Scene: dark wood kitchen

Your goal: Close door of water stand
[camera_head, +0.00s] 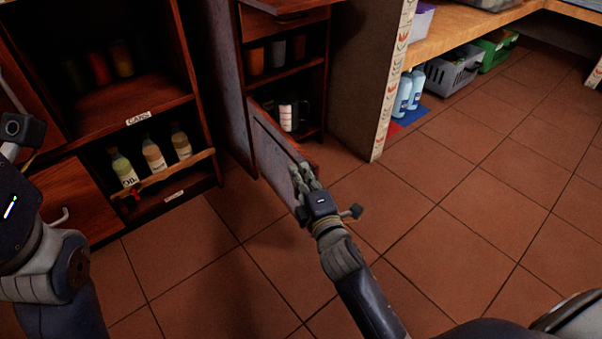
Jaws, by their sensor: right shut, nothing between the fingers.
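The water stand (316,75) is a dark wood cabinet at top centre, with shelves of cups and a jug inside. Its lower door (273,157) stands open, swung out toward me over the floor. My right gripper (301,173) is shut and empty, with its fingers at the door's free outer end. I cannot tell whether they touch it. The inner side of the door's end is partly hidden by the gripper. My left gripper (12,128) shows only in part at the left edge, away from the door, and its fingers are not clear.
A dark shelf unit (150,107) with several bottles stands on the left. A tall grey panel (230,80) rises between it and the stand. A patterned-edge wall (388,90) is on the right, with blue bottles (409,91) and a grey basket (453,72) beyond. The tiled floor at right is clear.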

